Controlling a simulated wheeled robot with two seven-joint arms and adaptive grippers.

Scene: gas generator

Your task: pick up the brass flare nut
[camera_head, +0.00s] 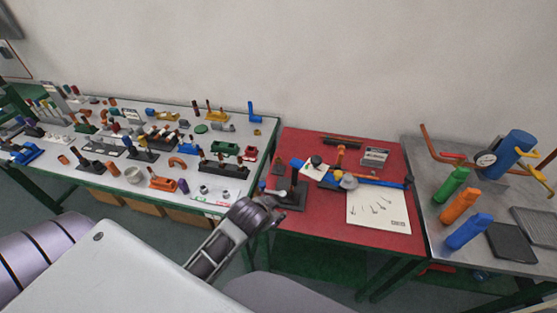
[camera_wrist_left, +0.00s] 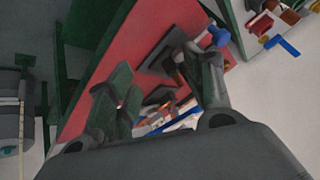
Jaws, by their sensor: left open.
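I cannot make out the brass flare nut for certain in either view; it may be too small or hidden. My left gripper (camera_head: 268,205) is over the left edge of the red table (camera_head: 330,226), close to a dark stand (camera_head: 292,192). In the left wrist view its two fingers are spread apart (camera_wrist_left: 150,82), with nothing seen held between them. The red table top (camera_wrist_left: 140,50) and blurred small parts (camera_wrist_left: 165,112) show beyond the fingers. My right gripper does not show.
The red table carries a blue bar (camera_head: 378,181), a white sheet (camera_head: 378,212) and a grey box (camera_head: 375,156). A crowded parts table (camera_head: 265,128) stands left. A grey table (camera_head: 440,220) at right holds a blue cylinder (camera_head: 506,155) and coloured bottles.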

